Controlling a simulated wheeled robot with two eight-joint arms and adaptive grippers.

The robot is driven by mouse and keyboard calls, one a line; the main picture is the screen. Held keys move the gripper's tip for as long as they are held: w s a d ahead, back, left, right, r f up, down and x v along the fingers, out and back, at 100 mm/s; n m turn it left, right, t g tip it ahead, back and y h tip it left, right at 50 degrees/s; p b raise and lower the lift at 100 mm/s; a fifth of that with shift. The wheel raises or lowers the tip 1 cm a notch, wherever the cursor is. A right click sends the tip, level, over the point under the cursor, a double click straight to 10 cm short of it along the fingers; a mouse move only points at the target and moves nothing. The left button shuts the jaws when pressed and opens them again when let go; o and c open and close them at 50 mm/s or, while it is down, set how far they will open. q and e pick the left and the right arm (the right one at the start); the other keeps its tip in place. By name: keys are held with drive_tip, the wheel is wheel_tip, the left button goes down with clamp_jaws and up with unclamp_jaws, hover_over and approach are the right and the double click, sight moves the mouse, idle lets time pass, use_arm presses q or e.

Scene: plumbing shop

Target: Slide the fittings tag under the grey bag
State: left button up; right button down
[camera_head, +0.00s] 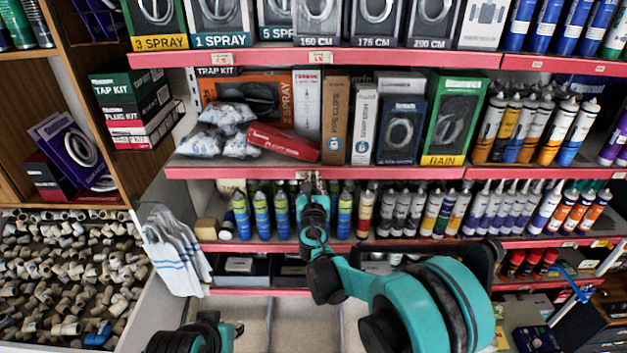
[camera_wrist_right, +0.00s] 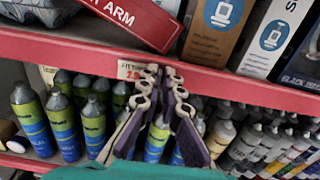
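A small white price tag (camera_wrist_right: 130,70), its lettering partly covered, is at the red shelf edge in the right wrist view. In the head view a tag (camera_head: 305,175) shows at the same edge, just above my right gripper (camera_head: 311,186). In the wrist view the right gripper's fingertips (camera_wrist_right: 161,71) are close together and overlap the tag's right side; whether they grip it is unclear. Several greyish-white bags (camera_head: 228,112) lie on the shelf above, left of the gripper; one bag's edge (camera_wrist_right: 40,10) shows at the wrist view's upper left. My left gripper (camera_head: 232,331) is low, its fingers unclear.
A red box (camera_head: 283,142) lies tilted beside the bags, its end near the shelf edge (camera_head: 240,173). Upright boxes (camera_head: 335,118) stand to its right. Blue-green spray cans (camera_head: 262,215) stand on the lower shelf behind the right gripper. White strips (camera_head: 177,255) hang at the left.

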drive_tip(key=a+b, duration=0.2)
drive_tip(key=a, duration=0.7)
drive_tip(key=a+b, duration=0.2)
drive_tip(key=a, duration=0.7)
drive_tip(key=shift+f, duration=0.2)
drive_tip(key=a+b, duration=0.1)
drive_tip(key=a, duration=1.4)
drive_tip(key=shift+a+r+b, duration=0.2)
drive_tip(key=shift+b, duration=0.2)
drive_tip(key=c, duration=1.7)
unclamp_jaws()
wheel_tip(320, 180, up, 10)
hover_over(204, 172)
drive_tip(key=s, duration=0.4)
drive_tip(key=shift+d, duration=0.1)
